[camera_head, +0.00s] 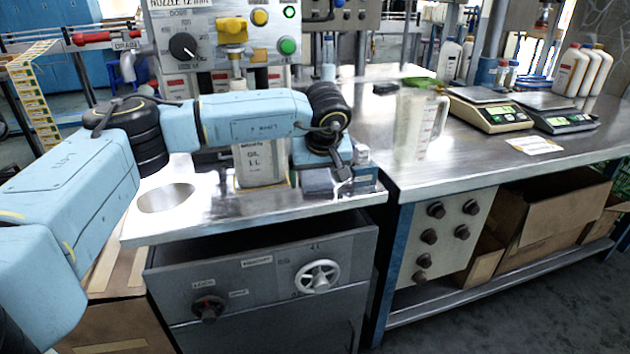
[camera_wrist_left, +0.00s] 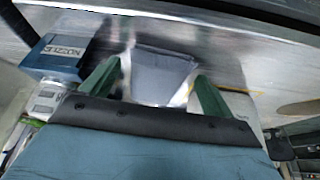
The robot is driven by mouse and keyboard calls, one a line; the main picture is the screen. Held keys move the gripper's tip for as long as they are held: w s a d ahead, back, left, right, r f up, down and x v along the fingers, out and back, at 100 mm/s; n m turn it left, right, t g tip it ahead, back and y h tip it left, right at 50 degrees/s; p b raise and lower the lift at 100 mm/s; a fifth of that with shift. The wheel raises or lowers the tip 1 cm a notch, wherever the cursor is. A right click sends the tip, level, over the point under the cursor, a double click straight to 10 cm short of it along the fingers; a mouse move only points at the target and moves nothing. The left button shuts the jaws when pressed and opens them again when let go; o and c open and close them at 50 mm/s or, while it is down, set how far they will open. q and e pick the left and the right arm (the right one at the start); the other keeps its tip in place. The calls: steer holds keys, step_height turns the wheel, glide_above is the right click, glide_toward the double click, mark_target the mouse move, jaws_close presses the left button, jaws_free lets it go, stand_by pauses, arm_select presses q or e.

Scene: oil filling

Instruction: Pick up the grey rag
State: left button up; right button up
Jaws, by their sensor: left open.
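The grey rag (camera_wrist_left: 163,82) lies on the metal worktop, between the two green fingers of my left gripper (camera_wrist_left: 158,69) in the left wrist view. The fingers stand apart on either side of it, and the gripper is open. In the head view a dark grey patch that seems to be the rag (camera_head: 317,184) shows beside the oil container, partly covered by my left gripper (camera_head: 340,172). I cannot tell how high the fingertips are above the worktop. My right gripper is in neither view.
A translucent oil container (camera_head: 260,165) stands just left of the rag. A blue box (camera_head: 363,180) is close on its right, labelled in the left wrist view (camera_wrist_left: 62,55). A clear jug (camera_head: 415,122) and scales (camera_head: 490,112) stand on the right-hand bench. A round hole (camera_head: 166,198) opens at the worktop's left.

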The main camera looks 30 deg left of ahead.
mark_target(318, 181)
arm_select(q)
steer(key=shift+f, duration=0.15)
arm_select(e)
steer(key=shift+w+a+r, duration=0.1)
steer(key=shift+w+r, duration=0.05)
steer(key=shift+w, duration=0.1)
arm_select(q)
steer(key=c, duration=1.1)
steer(key=shift+o, duration=0.2)
